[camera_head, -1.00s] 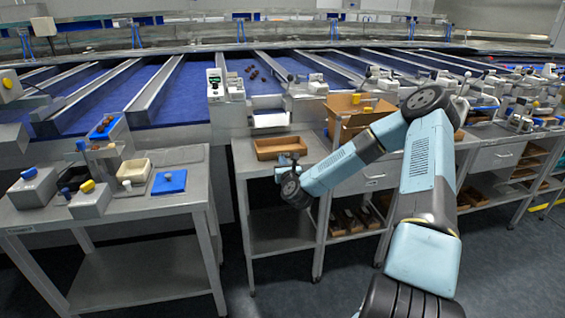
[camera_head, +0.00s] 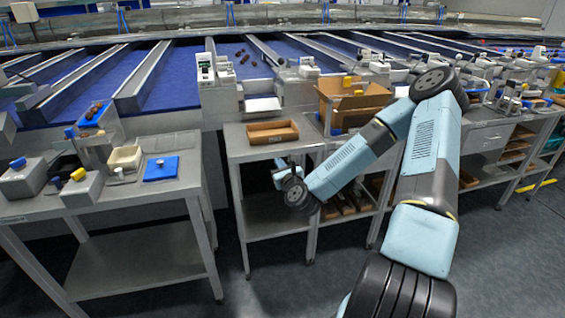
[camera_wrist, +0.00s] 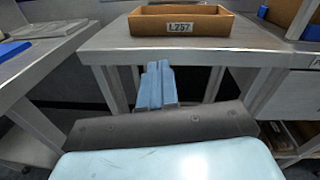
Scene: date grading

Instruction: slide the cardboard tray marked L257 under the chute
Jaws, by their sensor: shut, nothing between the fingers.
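The open brown cardboard tray marked L257 (camera_wrist: 179,28) rests upright on the grey steel table, its label facing my wrist camera. In the head view the tray (camera_head: 272,138) lies just in front of a white chute (camera_head: 262,105) on the sorting machine. My gripper (camera_wrist: 158,66) is shut and empty, its blue fingers side by side. In the wrist view it is in front of the table's front edge, apart from the tray. In the head view my gripper (camera_head: 281,165) is near that edge; its fingertips are hard to make out.
The grey table (camera_head: 240,150) has bare top around the tray. A larger open cardboard box (camera_head: 352,102) stands to its right. A gap separates the two tables.

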